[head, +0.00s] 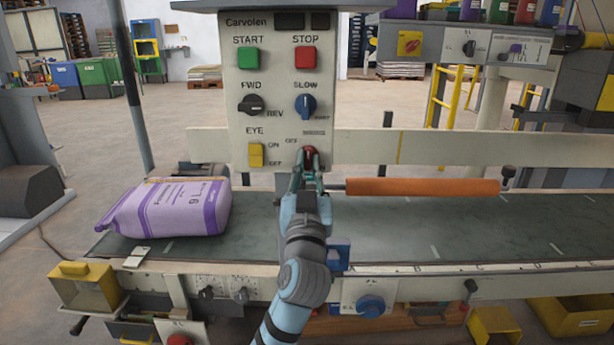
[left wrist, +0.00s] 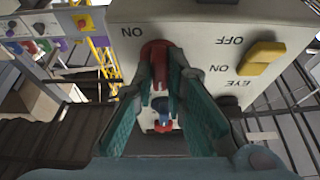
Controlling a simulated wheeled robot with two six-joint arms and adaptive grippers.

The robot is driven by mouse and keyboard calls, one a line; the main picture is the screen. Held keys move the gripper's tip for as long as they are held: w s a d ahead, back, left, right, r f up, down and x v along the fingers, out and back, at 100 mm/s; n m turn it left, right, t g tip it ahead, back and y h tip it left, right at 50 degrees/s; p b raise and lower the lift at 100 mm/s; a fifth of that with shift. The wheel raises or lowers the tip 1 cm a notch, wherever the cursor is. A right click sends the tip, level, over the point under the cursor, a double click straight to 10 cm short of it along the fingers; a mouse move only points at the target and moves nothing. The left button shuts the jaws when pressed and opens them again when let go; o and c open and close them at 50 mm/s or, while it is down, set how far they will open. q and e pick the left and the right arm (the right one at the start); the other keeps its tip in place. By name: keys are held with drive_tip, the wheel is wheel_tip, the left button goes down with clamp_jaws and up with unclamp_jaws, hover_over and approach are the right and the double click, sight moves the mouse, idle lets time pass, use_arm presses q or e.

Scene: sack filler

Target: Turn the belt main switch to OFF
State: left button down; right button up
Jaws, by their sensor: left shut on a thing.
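The belt main switch is a red knob (head: 309,154) at the bottom right of the grey control panel (head: 280,75). My left gripper (head: 309,170) reaches up from below and is shut on this knob. In the left wrist view the red knob (left wrist: 155,48) sits between the tips of the teal fingers (left wrist: 160,66). A label reading ON is beside it there. The fingers cover much of the knob, so its pointing direction is hard to tell. My right gripper is not in view.
The yellow EYE switch (head: 256,155) is close left of the knob; the blue SLOW knob (head: 305,106) is above. A purple sack (head: 170,207) lies on the belt (head: 400,235) at left. An orange roller (head: 422,187) extends right, close to my gripper.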

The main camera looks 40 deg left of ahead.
sight(308, 113)
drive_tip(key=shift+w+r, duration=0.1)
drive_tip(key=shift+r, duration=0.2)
use_arm(q)
drive_tip(key=c, duration=1.6)
unclamp_jaws()
wheel_tip(308, 113, up, 10)
